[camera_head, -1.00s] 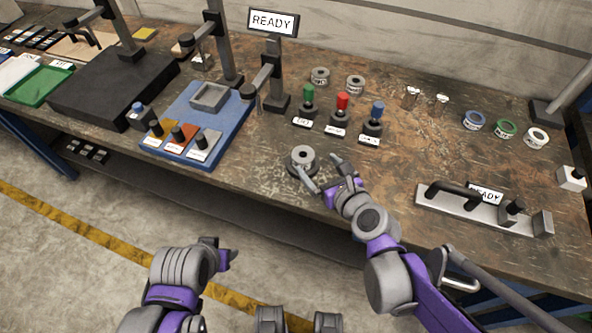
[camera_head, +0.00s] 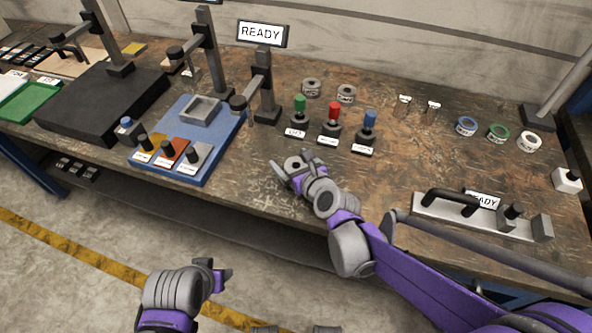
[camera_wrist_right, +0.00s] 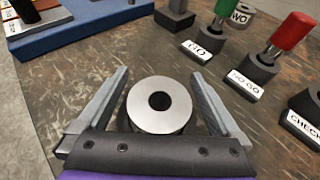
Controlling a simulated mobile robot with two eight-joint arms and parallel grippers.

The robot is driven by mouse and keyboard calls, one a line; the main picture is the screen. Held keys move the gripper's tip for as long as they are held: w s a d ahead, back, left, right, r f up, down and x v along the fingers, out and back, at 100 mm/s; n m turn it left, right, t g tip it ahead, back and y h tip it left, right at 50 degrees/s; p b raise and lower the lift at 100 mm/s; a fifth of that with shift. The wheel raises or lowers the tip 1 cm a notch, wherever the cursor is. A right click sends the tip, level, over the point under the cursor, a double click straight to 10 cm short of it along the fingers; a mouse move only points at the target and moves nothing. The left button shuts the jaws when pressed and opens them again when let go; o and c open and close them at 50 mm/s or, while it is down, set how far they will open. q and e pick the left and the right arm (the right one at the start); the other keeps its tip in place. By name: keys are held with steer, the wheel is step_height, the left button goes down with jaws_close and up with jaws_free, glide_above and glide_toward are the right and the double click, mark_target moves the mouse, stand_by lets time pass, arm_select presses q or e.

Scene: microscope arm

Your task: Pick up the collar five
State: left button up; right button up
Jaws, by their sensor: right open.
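A grey collar with a dark centre hole (camera_wrist_right: 160,122) stands near the front edge of the bench. No label on it can be read, so I cannot confirm it is collar five. In the head view the collar (camera_head: 292,159) is partly hidden by my right gripper (camera_head: 287,173). In the right wrist view my right gripper (camera_wrist_right: 158,100) is open, with one finger on each side of the collar and gaps between them. My left gripper (camera_head: 220,277) hangs low in front of the bench, away from the collar; its jaw opening is unclear.
Green (camera_head: 299,105), red (camera_head: 333,113) and blue (camera_head: 370,119) knobbed gauges stand behind the collar. Two grey collars (camera_head: 311,88) are farther back. A blue fixture (camera_head: 213,150) lies left; a metal bar with a black handle (camera_head: 470,214) lies right. Bare bench separates them.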

steer(key=shift+c, duration=0.2)
jaws_close()
stand_by(0.4)
